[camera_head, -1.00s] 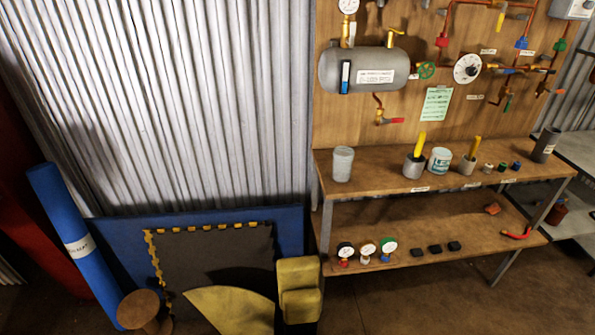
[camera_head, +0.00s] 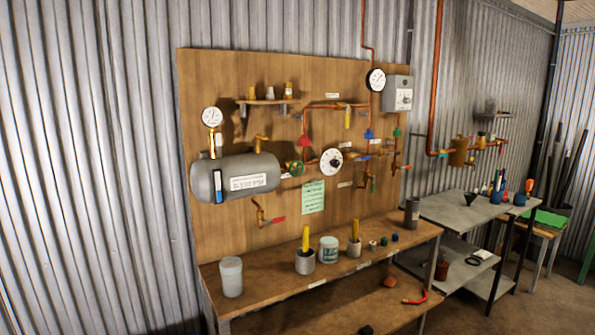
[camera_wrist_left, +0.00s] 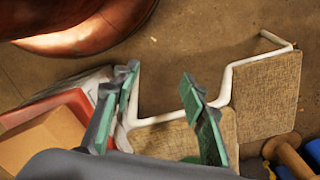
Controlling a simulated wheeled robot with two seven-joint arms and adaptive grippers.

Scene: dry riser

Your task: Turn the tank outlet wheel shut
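The green tank outlet wheel (camera_head: 294,168) is on the pipe just right of the grey tank (camera_head: 236,178), on the wooden board. The tank has a label, a blue sight strip and a pressure gauge (camera_head: 212,117) above it. Neither gripper shows in the head view, so both are away from the wheel there. In the left wrist view my left gripper (camera_wrist_left: 158,105) has its two green-padded fingers apart, with nothing between them. It is over the floor near a chair with woven panels (camera_wrist_left: 268,90). My right gripper is in neither view.
A white dial (camera_head: 331,161) and copper pipes sit right of the wheel. A grey metal table (camera_head: 460,212) stands at the right.

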